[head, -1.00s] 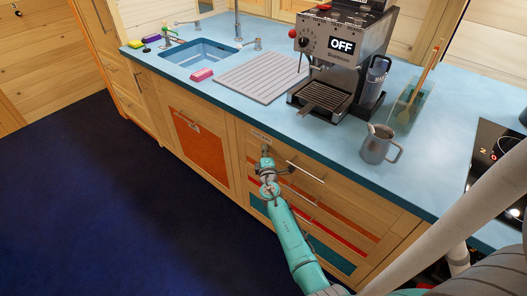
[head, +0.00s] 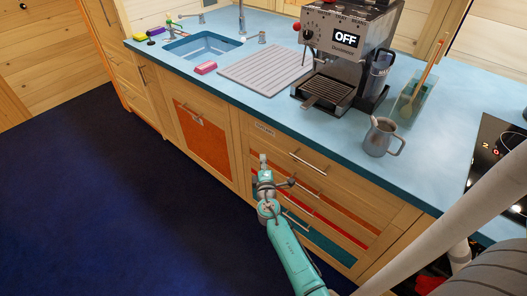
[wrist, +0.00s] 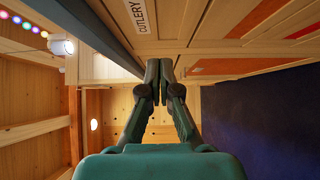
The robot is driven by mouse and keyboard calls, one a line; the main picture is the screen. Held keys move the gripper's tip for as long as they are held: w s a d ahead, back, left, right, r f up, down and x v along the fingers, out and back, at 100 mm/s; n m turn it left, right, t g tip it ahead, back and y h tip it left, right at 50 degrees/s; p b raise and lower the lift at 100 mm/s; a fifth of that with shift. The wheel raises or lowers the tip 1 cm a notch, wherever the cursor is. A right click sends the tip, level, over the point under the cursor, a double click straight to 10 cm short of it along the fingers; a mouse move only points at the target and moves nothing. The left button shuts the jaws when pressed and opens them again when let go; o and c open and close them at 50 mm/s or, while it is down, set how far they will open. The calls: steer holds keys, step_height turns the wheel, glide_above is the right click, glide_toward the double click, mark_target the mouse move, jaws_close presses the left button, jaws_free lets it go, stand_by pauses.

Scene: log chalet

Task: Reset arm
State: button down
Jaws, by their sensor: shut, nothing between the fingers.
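My arm, teal, reaches up from the bottom of the head view. My gripper (head: 264,160) is in front of the wooden drawer fronts below the counter. In the wrist view my gripper (wrist: 159,65) has its two dark fingers together with nothing between them. Beyond the fingers are the cabinet fronts, and a drawer labelled CUTLERY (wrist: 146,16) shows at the top. In the head view the top drawer (head: 283,146) looks closed.
The blue counter (head: 215,88) holds a sink (head: 205,46), a pink sponge (head: 206,68), a ridged drainboard (head: 265,70), a coffee machine (head: 335,60) reading OFF, a metal pitcher (head: 381,138) and a hob (head: 495,160). Dark blue floor (head: 90,190) is clear at left.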

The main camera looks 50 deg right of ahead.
steer(key=shift+v, duration=1.5)
steer(key=shift+a, duration=0.1)
steer(key=s+a+f+m+y, duration=0.2)
steer(key=s+a+f+y, duration=0.15)
steer(key=s+a, duration=0.75)
steer(key=s+a+f+m+y, duration=0.15)
steer(key=s+a+y, duration=0.35)
steer(key=s+a, duration=0.6)
steer(key=s+a+r+m+y, duration=0.2)
steer(key=s+a+r+m, duration=0.1)
steer(key=s+r, duration=0.5)
steer(key=s+a+r+m+t+y, duration=0.1)
steer(key=s+a+r+m, duration=0.2)
steer(key=s+r, duration=0.6)
steer(key=shift+s+a+t+y, duration=0.35)
steer(key=shift+s+a, duration=0.45)
steer(key=shift+a, duration=0.2)
steer(key=shift+r, duration=0.15)
